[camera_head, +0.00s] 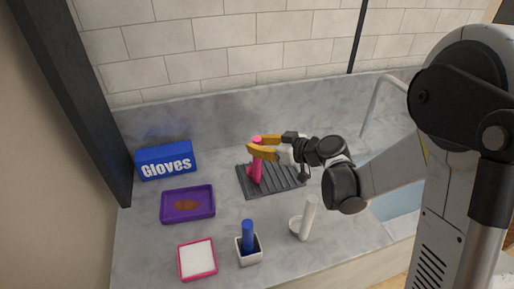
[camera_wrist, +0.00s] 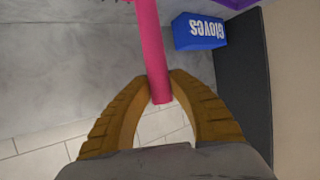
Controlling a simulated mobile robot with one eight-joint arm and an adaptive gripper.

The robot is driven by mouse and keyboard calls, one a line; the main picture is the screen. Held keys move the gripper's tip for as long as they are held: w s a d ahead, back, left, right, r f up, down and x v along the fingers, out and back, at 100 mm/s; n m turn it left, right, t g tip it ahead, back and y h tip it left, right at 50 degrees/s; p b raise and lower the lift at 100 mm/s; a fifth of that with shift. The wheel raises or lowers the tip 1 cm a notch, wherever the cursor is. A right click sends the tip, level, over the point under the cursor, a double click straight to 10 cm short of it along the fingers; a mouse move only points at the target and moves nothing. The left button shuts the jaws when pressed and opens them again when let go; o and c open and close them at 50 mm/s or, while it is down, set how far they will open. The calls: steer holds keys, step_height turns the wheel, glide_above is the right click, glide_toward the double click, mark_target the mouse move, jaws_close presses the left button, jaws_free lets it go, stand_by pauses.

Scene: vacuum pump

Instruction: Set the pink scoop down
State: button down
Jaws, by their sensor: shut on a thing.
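The pink scoop (camera_head: 256,170) stands roughly upright over the dark ribbed mat (camera_head: 286,180) in the head view. My gripper (camera_head: 257,147) is shut on its upper part, with yellow fingers on either side. In the wrist view the pink handle (camera_wrist: 153,55) runs down between my yellow fingertips (camera_wrist: 160,90). The scoop's lower end is near the mat, but I cannot tell whether it touches.
A blue Gloves box (camera_head: 165,161) and a purple tray (camera_head: 188,204) with brown matter are left. In front are a pink-rimmed white dish (camera_head: 197,259), a white cup (camera_head: 249,252) with a blue handle and a white upright tool (camera_head: 307,218). A sink (camera_head: 398,205) is right.

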steer(key=shift+r, duration=0.1)
steer(key=c, duration=1.3)
jaws_free()
